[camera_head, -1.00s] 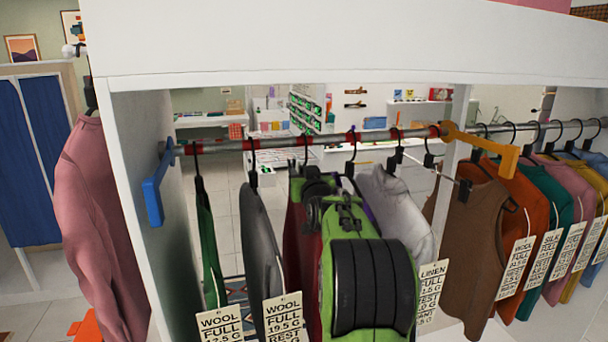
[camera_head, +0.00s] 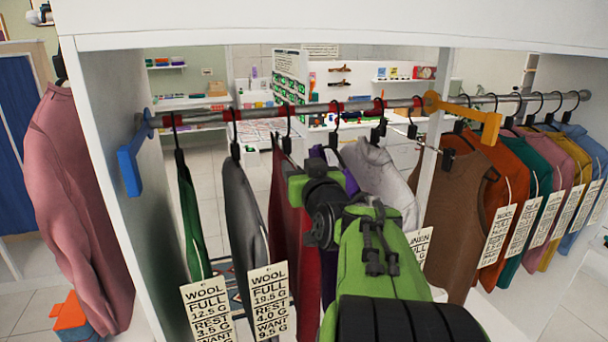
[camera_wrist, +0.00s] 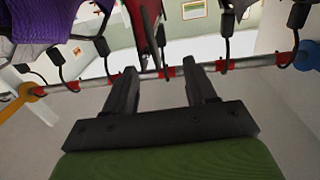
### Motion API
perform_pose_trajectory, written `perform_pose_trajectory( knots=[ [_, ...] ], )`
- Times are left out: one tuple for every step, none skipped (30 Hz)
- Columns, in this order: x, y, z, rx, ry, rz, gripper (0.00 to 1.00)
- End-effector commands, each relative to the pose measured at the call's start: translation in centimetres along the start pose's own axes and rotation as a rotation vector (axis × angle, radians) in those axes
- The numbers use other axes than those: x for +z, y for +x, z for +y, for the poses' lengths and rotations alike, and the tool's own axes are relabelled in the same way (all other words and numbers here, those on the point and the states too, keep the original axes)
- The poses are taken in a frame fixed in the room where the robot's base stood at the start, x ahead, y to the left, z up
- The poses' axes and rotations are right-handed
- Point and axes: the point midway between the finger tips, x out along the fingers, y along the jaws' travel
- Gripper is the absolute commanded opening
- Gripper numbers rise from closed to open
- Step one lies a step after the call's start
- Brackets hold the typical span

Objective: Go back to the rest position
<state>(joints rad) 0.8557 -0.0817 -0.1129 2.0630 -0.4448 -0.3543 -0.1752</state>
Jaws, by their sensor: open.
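My gripper (camera_wrist: 163,92) shows in the wrist view with its two black fingers apart and nothing between them. Its fingertips appear close under the metal rail (camera_wrist: 142,77) with red bands. In the head view my green arm reaches in front of the hanging clothes, and the fingers are hidden behind it. The rail (camera_head: 300,111) carries a green garment (camera_head: 193,220), a grey one (camera_head: 243,205), a dark red one (camera_head: 290,235), a purple one (camera_head: 335,170) and a light grey one (camera_head: 378,180). The purple garment (camera_wrist: 45,20) also shows in the wrist view.
A blue bracket (camera_head: 130,170) and a yellow bracket (camera_head: 462,118) sit along the rail. A brown vest (camera_head: 460,210) and several coloured garments hang at right. White panels (camera_head: 115,150) frame the wardrobe. A pink garment (camera_head: 75,190) hangs outside at left. Tags hang low in front.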

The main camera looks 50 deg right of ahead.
Motion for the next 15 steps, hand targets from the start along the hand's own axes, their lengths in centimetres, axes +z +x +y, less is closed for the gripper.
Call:
perform_pose_trajectory(
  knots=[
    [0.0, -0.6, 0.0, 0.001, 0.0, 0.0, 0.56],
    [0.0, -0.7, 0.0, 0.001, 0.0, 0.0, 0.56],
    [0.0, -0.9, 0.0, 0.001, 0.0, 0.0, 0.56],
    [0.0, -1.0, 0.0, 0.0, 0.0, 0.0, 0.56],
    [0.0, -1.0, 0.0, 0.0, 0.0, -0.001, 0.56],
    [0.0, -1.0, 0.0, 0.0, 0.0, -0.001, 0.56],
    [0.0, -1.0, 0.0, 0.0, 0.0, -0.001, 0.56],
    [0.0, -1.0, 0.0, 0.0, 0.0, -0.001, 0.56],
    [0.0, -1.0, 0.0, 0.0, 0.0, -0.001, 0.56],
    [0.0, -1.0, 0.0, 0.0, 0.0, -0.001, 0.56],
    [0.0, -1.0, 0.0, 0.0, 0.0, -0.001, 0.56],
    [0.0, -1.0, -0.1, -0.003, 0.0, -0.003, 0.56],
    [0.1, -1.1, -0.5, -0.01, 0.0, -0.011, 0.56],
    [0.2, -1.3, -1.3, -0.024, -0.001, -0.026, 0.56],
    [0.5, -1.8, -2.8, -0.053, -0.003, -0.059, 0.56]
  ],
)
